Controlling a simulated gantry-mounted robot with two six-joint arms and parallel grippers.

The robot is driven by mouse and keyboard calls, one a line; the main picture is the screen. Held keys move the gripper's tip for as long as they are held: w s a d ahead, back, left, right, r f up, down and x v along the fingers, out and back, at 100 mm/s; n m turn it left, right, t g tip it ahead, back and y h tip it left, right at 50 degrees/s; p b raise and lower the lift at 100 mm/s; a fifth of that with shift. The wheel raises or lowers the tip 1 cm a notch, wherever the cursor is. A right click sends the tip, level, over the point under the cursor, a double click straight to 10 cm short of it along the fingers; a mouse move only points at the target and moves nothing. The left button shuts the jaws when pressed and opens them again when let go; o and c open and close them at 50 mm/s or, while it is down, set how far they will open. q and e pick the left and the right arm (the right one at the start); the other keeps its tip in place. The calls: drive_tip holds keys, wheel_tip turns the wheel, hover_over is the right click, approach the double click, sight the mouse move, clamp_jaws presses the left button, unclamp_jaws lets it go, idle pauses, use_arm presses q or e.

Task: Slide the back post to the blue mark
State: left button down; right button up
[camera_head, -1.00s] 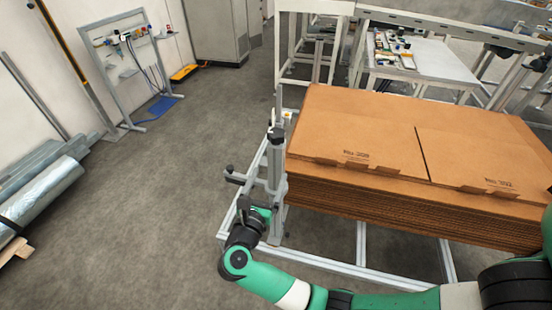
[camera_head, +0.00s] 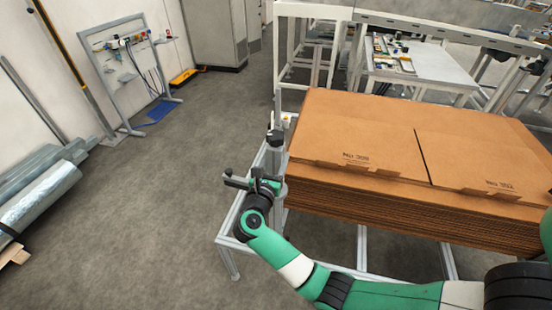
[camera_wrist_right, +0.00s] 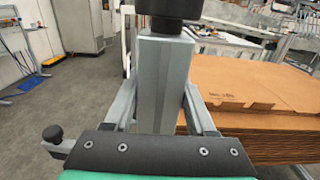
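A grey upright post (camera_head: 275,160) with a black knob on top stands on the frame at the left side of the cardboard stack. A side arm with black knobs (camera_head: 229,173) sticks out to its left. The post (camera_wrist_right: 165,80) fills the middle of the right wrist view, its black knob cut off at the top. My right gripper (camera_head: 264,186) is at the post's near side, about halfway up. I cannot make out a blue mark on the frame. My left gripper is not in view.
The cardboard stack (camera_head: 390,140) stands close to the right of the post. A blue mat (camera_head: 162,109) lies by a tool stand (camera_head: 125,75).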

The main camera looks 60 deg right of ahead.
clamp_jaws()
drive_tip(key=shift+d, duration=0.1)
drive_tip(key=shift+d+f, duration=0.15)
drive_tip(key=shift+d, duration=0.2)
drive_tip(key=w+d+b, duration=0.2)
drive_tip(key=d+b, duration=0.2)
drive_tip(key=d, duration=0.7)
drive_tip(key=shift+d+f, duration=0.1)
